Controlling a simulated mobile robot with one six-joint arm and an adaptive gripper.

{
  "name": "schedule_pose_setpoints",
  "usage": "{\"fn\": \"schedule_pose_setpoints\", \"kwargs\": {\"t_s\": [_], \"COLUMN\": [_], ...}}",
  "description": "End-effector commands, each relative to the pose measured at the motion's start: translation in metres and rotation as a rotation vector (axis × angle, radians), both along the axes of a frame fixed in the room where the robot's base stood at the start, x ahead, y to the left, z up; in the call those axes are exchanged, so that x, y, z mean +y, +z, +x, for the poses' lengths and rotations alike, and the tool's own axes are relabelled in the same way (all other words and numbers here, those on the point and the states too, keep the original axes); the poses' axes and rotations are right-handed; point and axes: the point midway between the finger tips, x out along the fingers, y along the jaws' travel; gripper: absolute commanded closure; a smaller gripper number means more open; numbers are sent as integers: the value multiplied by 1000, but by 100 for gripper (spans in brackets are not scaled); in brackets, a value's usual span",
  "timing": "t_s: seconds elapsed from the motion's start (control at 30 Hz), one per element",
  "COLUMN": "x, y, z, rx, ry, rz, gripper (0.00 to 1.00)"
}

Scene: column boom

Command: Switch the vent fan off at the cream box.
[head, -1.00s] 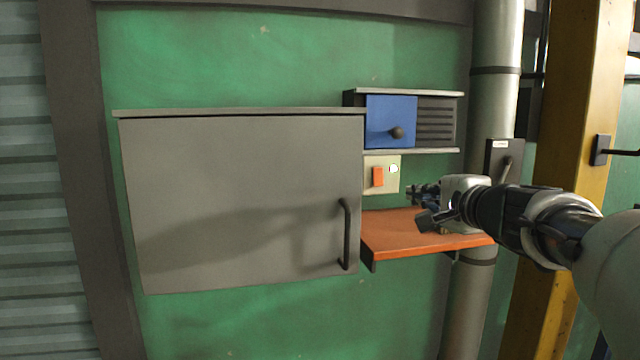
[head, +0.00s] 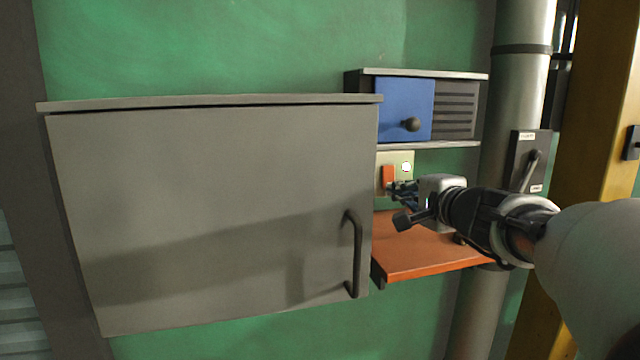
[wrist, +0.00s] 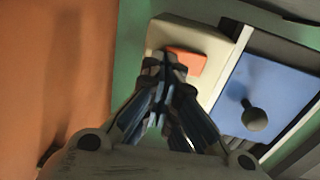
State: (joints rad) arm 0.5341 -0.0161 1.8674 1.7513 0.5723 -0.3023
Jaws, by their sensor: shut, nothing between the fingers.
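The cream box (head: 407,158) is on the green wall, right of the grey cabinet and below the blue-doored unit. It carries an orange rocker switch (head: 387,176) and a lit whitish-green lamp (head: 406,167). In the wrist view the cream box (wrist: 190,36) and the orange switch (wrist: 188,64) lie just beyond my fingertips. My gripper (head: 392,190) is shut and empty, its tips at the lower right of the switch. In the wrist view my gripper (wrist: 165,62) overlaps the switch's left part. I cannot tell whether the tips touch it.
A grey cabinet (head: 210,200) with a dark handle stands close on the left. An orange shelf (head: 430,256) lies under my gripper. Above is a sliding blue panel (head: 404,108) with a dark knob. A lever box (head: 528,160) is on the pipe at right.

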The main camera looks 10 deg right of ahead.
Motion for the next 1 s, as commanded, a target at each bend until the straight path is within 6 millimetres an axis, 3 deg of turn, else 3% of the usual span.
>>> {"fn": "schedule_pose_setpoints", "kwargs": {"t_s": [0.83, 1.0], "x": [0, 0], "y": [-12, -4], "z": [10, 9], "rx": [-98, -93], "ry": [-1, -1], "rz": [1, 2], "gripper": [100, 100]}}
